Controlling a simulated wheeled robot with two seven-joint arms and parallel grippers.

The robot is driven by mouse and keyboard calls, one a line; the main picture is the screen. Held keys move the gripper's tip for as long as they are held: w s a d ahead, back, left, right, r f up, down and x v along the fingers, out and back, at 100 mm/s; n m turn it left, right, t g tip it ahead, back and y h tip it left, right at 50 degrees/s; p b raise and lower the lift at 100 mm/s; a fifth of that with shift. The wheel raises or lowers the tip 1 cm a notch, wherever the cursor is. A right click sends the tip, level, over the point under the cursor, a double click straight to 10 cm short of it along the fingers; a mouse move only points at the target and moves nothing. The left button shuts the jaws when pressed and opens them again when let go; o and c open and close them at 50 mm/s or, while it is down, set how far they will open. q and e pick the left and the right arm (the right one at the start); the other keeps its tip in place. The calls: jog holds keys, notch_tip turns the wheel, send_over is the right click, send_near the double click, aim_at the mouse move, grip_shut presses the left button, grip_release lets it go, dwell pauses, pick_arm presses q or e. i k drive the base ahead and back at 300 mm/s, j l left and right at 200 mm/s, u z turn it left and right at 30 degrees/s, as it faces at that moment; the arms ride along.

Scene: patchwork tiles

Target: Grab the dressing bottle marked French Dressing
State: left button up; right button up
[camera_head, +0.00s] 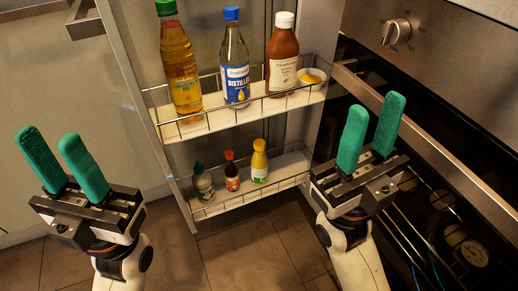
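A pull-out rack holds bottles on two shelves; no label clearly reads French Dressing. On the upper shelf, a white-capped bottle of red-brown sauce (282,55) has a white label too small to read. Beside it stand a blue-capped clear bottle (235,60), whose label seems to say Distilled, and a tall green-capped bottle of golden liquid (179,62). My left gripper (48,137) is open and empty, left of the rack. My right gripper (376,103) is open and empty, right of the rack, apart from the bottles.
A small bowl of yellow contents (312,77) sits at the upper shelf's right end. The lower shelf holds a dark-capped bottle (203,184), a red-capped bottle (232,173) and a yellow bottle (259,163). Wire rails edge both shelves. An oven (440,80) stands at right.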

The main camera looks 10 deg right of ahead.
aim_at(260, 162)
jog(key=i+j+z, duration=0.15)
jog(key=j+z, duration=0.15)
jog(key=i+j+z, duration=0.1)
jog(key=j+z, duration=0.25)
jog(key=z, duration=1.1)
